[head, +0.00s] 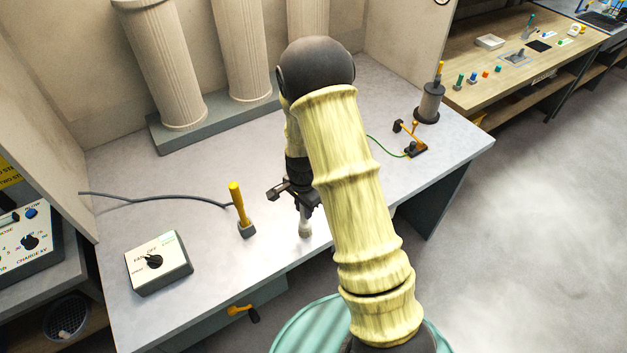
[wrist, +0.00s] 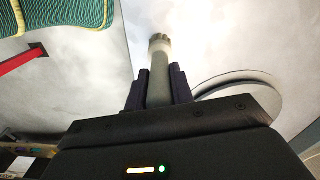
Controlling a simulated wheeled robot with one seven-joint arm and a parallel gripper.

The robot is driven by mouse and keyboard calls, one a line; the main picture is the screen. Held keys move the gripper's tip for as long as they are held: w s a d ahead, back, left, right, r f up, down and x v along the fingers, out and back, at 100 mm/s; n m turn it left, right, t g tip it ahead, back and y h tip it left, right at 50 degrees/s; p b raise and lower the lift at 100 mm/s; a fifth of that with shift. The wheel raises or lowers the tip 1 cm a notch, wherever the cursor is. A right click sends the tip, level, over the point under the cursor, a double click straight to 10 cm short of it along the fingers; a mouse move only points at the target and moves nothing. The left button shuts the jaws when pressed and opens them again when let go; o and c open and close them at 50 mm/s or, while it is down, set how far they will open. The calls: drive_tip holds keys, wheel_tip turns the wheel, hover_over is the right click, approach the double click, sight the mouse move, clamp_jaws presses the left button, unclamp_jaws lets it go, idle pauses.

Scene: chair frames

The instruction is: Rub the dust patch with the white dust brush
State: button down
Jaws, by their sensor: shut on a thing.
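My gripper (head: 304,207) is over the grey bench top, right of the yellow-handled tool, and points down. It is shut on the pale dust brush (head: 305,229), whose lower end shows below the fingers near the bench's front part. In the wrist view the brush (wrist: 159,62) stands out between the two dark fingers (wrist: 158,90), with its tufted end away from the gripper. I cannot tell from these frames whether the brush touches the bench. I cannot make out a dust patch in either view; my arm hides part of the bench.
A yellow-handled tool (head: 239,208) stands left of the gripper. A dial box (head: 158,263) sits at the front left. Pale columns (head: 167,80) stand at the back. A small orange-and-black device (head: 412,143) and a grey cylinder (head: 429,104) are at the right.

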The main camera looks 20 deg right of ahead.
drive_tip(key=shift+d+f, duration=0.15)
drive_tip(key=shift+d, duration=0.3)
wheel_tip(320, 180, up, 8)
drive_tip(key=d+p, duration=0.2)
drive_tip(key=p, duration=0.3)
drive_tip(key=shift+w+p, duration=0.35)
